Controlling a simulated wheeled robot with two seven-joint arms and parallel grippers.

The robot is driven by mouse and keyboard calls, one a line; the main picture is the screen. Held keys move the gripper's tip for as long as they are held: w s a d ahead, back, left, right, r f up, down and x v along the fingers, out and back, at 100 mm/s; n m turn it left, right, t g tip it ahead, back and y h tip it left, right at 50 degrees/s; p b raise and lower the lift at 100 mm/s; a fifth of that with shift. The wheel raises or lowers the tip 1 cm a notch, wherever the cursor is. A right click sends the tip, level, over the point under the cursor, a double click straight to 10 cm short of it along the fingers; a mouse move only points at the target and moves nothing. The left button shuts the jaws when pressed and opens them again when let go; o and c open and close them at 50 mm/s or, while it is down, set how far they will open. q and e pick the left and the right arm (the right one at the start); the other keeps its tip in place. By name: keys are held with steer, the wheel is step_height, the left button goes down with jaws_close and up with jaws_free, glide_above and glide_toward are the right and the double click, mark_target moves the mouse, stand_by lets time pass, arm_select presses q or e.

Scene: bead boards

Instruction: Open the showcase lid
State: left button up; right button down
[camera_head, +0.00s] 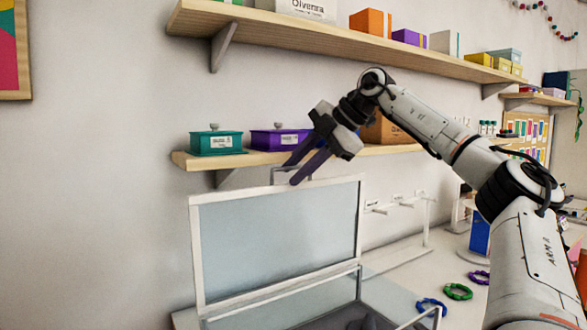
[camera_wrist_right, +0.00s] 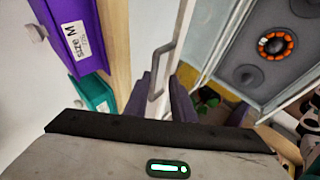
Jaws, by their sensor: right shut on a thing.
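The showcase lid (camera_head: 275,240) is a glass pane in a white frame, raised to about upright at the back of the showcase (camera_head: 330,312). Its grey handle (camera_head: 280,170) is at the top edge. My right gripper (camera_head: 293,174) reaches it from the upper right and is shut on the handle. In the right wrist view the handle (camera_wrist_right: 160,72) lies between the purple-grey fingers (camera_wrist_right: 165,98), beside the lid's white frame (camera_wrist_right: 183,35). The showcase's lower front is cut off by the picture's bottom edge. My left gripper is not in view.
A wall shelf (camera_head: 260,157) with a teal box (camera_head: 217,143) and a purple box (camera_head: 275,141) is close behind the lid's top. A longer shelf (camera_head: 340,42) hangs above. Bead bracelets (camera_head: 458,291) and a white stand (camera_head: 426,220) are to the right.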

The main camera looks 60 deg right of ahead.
steer(key=shift+f, duration=0.5)
steer(key=c, duration=1.9)
jaws_free()
steer(key=shift+w+f, duration=0.1)
steer(key=shift+w, duration=0.15)
steer(key=v, duration=1)
steer(key=shift+r, duration=0.35)
steer(key=shift+s+d, duration=0.1)
